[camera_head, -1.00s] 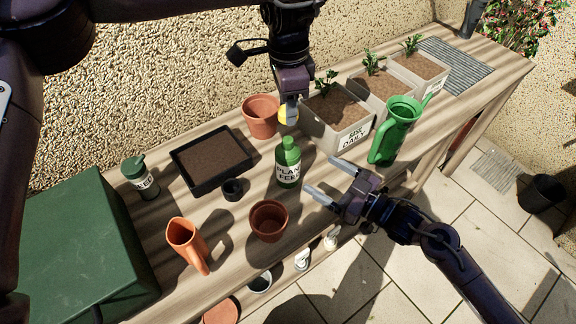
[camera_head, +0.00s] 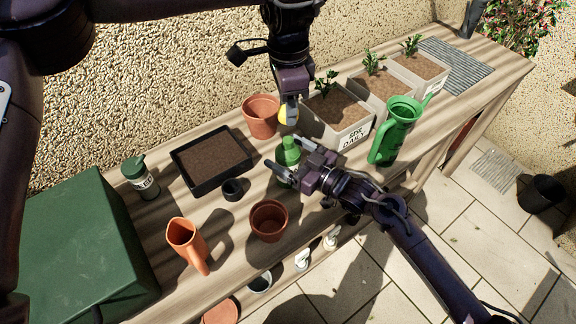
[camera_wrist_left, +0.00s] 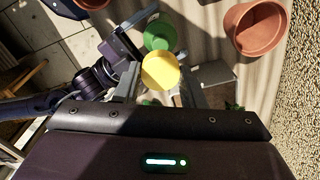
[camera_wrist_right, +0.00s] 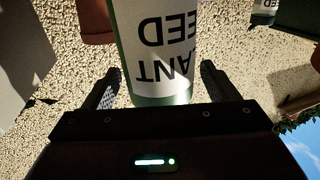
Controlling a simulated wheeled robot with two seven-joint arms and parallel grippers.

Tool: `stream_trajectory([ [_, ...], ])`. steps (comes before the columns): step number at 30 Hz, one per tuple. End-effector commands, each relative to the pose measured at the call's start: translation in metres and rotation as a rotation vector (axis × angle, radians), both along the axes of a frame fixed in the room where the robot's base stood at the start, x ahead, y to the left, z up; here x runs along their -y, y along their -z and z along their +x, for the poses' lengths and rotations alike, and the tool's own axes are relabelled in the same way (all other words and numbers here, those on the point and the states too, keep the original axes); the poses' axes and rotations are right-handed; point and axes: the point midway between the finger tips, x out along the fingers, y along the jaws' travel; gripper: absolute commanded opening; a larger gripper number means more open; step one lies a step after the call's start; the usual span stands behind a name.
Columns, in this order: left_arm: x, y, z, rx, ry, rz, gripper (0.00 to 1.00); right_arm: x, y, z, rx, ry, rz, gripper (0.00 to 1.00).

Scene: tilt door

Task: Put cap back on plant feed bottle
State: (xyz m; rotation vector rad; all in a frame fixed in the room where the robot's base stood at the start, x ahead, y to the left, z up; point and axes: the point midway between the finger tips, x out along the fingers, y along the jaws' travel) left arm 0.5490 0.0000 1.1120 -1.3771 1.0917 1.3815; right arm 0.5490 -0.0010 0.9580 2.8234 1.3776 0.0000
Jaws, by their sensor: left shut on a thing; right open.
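The green plant feed bottle (camera_head: 289,152) stands upright on the bench, and its white label fills the middle of the right wrist view (camera_wrist_right: 155,45). My right gripper (camera_head: 282,153) is open, with one finger on either side of the bottle; I cannot tell whether either touches it. My left gripper (camera_head: 289,108) is shut on the yellow cap (camera_wrist_left: 161,71) and holds it above the bench, behind the bottle in the head view. In the left wrist view the green bottle top (camera_wrist_left: 160,34) shows just beyond the cap. The cap is mostly hidden by the fingers in the head view.
A terracotta pot (camera_head: 260,116) stands close behind the bottle, and planter boxes (camera_head: 337,118) and a green watering can (camera_head: 396,131) stand to the right. A soil tray (camera_head: 212,160), small black pot (camera_head: 232,189) and another terracotta pot (camera_head: 268,221) stand to the left and front.

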Motion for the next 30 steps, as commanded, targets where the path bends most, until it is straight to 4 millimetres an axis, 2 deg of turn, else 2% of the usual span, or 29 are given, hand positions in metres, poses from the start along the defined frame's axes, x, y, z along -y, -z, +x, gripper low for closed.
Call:
stream_trajectory([
  [2,0.000,0.000,0.000,0.000,0.000,0.000,0.16,0.000,0.000,0.000,0.000,0.000,0.000,0.79],
  [17,0.000,0.000,0.000,0.000,0.000,0.000,0.16,0.000,0.000,0.000,0.000,0.000,0.000,0.14],
  [20,0.000,0.004,0.000,-0.002,0.000,0.000,0.16,0.000,0.000,0.000,0.000,0.000,0.000,0.14],
  [27,0.000,0.039,-0.001,-0.007,-0.001,-0.001,0.16,0.000,0.000,0.000,0.000,0.000,0.000,0.14],
  [30,0.000,0.048,0.000,-0.006,-0.001,-0.002,0.16,0.000,0.000,0.000,0.000,0.000,0.000,0.14],
])
